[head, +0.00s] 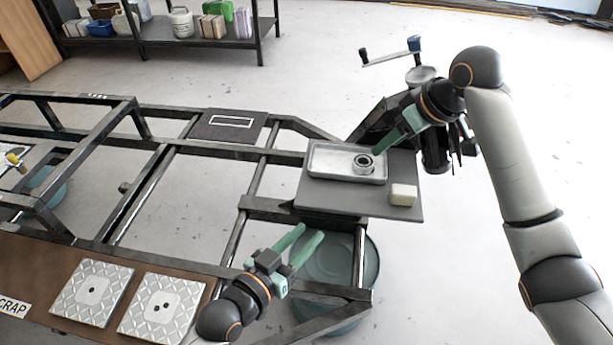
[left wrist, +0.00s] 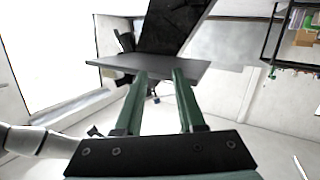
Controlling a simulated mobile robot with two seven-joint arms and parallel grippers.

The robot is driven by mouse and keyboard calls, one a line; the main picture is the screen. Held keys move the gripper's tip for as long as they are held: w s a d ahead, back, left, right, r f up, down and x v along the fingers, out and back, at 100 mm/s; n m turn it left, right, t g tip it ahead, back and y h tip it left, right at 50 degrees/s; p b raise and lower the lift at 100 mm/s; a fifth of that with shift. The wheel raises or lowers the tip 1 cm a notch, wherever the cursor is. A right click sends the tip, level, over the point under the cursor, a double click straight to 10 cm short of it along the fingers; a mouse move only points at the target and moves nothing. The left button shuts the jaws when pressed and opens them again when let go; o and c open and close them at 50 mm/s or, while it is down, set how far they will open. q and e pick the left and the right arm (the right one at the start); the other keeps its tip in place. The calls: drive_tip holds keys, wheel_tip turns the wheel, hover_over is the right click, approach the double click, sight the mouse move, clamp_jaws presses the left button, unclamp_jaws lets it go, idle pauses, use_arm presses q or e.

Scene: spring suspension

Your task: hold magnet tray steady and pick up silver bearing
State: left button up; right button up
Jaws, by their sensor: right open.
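The magnet tray (head: 322,169) is a shallow silver-grey rectangular tray on a dark grey plate. The silver bearing (head: 364,164) is a ring with a dark centre in the tray's right part. My right gripper (head: 381,150) has its green fingers pointing down and left, close to the bearing and the tray's right edge. Its fingers overlap in the picture, and I see no contact with the bearing. My left gripper (head: 310,233) is open and empty, in front of and below the plate. Its two parted fingers also show in the left wrist view (left wrist: 159,74).
The dark grey plate (head: 305,201) sits on a black metal frame and carries a whitish block (head: 403,194) at its right front. A round green container (head: 335,265) stands below. Two tread plates (head: 92,291) lie at lower left. A shelf with containers (head: 160,35) stands behind.

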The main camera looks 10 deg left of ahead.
use_arm(q)
drive_tip(key=w+d+r+t+h, duration=0.2)
drive_tip(key=r, duration=0.5)
drive_tip(key=w+d+r+t+h, duration=0.1)
drive_tip(key=w+r+t, duration=0.15)
drive_tip(key=r, duration=0.45)
drive_tip(key=m+g+y, duration=0.6)
drive_tip(key=m+y, duration=0.4)
drive_tip(key=m, duration=2.2)
approach(310, 160)
drive_tip(key=x, duration=1)
drive_tip(key=shift+r, duration=0.15)
drive_tip(key=shift+t, duration=0.25)
drive_tip(key=shift+c, duration=0.4)
